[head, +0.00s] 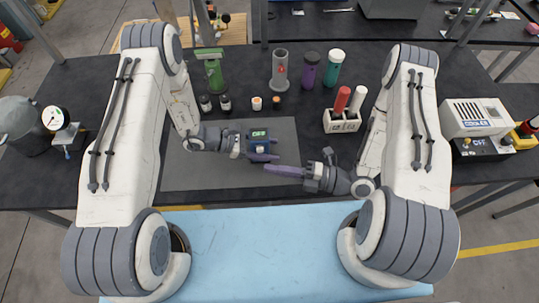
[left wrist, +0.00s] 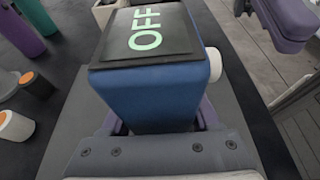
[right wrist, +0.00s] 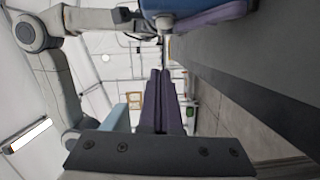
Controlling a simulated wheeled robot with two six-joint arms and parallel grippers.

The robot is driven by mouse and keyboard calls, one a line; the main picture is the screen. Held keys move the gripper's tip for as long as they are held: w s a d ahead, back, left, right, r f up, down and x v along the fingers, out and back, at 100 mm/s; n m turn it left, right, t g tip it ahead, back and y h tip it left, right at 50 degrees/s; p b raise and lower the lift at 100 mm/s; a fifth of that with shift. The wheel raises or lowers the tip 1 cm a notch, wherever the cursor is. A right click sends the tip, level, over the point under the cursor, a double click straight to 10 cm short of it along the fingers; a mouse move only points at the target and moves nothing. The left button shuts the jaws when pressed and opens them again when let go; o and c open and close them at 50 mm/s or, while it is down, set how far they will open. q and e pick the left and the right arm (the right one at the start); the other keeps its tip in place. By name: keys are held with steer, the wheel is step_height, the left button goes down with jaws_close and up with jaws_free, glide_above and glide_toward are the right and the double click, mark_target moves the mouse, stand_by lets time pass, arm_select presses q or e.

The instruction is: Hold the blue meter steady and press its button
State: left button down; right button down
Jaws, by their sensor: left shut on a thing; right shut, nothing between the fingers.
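The blue meter (head: 250,142) is held above the grey mat, its small display lit green in the head view. In the left wrist view the blue meter (left wrist: 150,92) shows a dark screen reading OFF, and a white round button (left wrist: 214,65) sticks out of its right side. My left gripper (head: 262,150) is shut on the meter, with purple fingers at its sides. My right gripper (head: 268,169) is shut and empty, its tips just in front of the meter and apart from it. In the right wrist view the meter (right wrist: 165,8) is partly cut off at the top edge.
The grey mat (head: 200,175) lies around the meter on the dark table. Behind stand small bottles, a green bottle (head: 212,72), a grey cylinder (head: 279,70), purple and teal bottles, and a white holder (head: 341,124) with red and white handles. A gauge (head: 55,118) is at left.

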mark_target(269, 150)
steer(key=shift+w+a+f, duration=0.1)
steer(key=shift+w+a, duration=0.1)
steer(key=shift+w, duration=0.55)
steer(key=shift+w+a+f, duration=0.1)
steer(key=shift+w+a, duration=0.1)
steer(key=shift+w, duration=0.5)
steer(key=shift+w+a+f, duration=0.1)
steer(key=shift+w+a, duration=0.1)
steer(key=shift+w, duration=0.55)
steer(key=shift+w, duration=0.95)
arm_select(q)
steer(key=shift+s, duration=0.15)
arm_select(e)
steer(key=shift+w, duration=0.15)
steer(key=s+d, duration=0.7)
steer(key=d, duration=0.2)
steer(key=shift+d+r, duration=0.25)
steer(key=shift+r, duration=0.1)
